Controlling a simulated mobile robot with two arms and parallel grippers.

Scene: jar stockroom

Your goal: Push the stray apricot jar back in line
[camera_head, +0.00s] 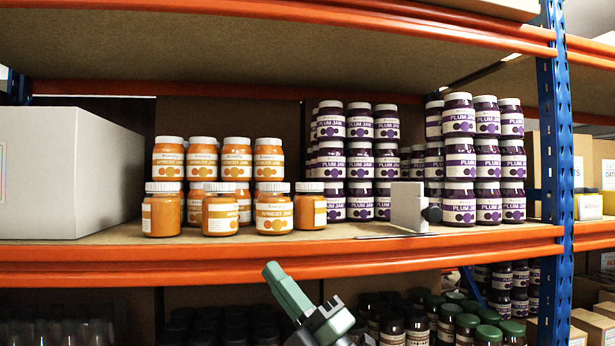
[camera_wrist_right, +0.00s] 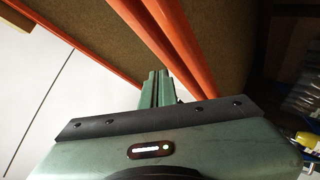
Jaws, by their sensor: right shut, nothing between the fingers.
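Apricot jars with white lids and orange labels stand on the shelf (camera_head: 345,235), left of centre in the head view. Behind is a two-high block of them. In front stand a left jar (camera_head: 161,213), a middle jar (camera_head: 220,212), a third jar (camera_head: 273,212) and a right jar (camera_head: 310,209). These sit unevenly, and I cannot tell surely which is the stray one. My right gripper (camera_head: 272,270) is shut and empty, in front of and below the shelf edge, apart from the jars. Its closed fingers show in the wrist view (camera_wrist_right: 155,88). My left gripper is out of view.
A large white box (camera_head: 65,170) stands left of the apricot jars. Stacked plum jars (camera_head: 360,155) stand right, with a grey divider (camera_head: 408,207) between two groups. An orange beam (camera_head: 200,270) forms the shelf front. A blue upright (camera_head: 555,150) stands right.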

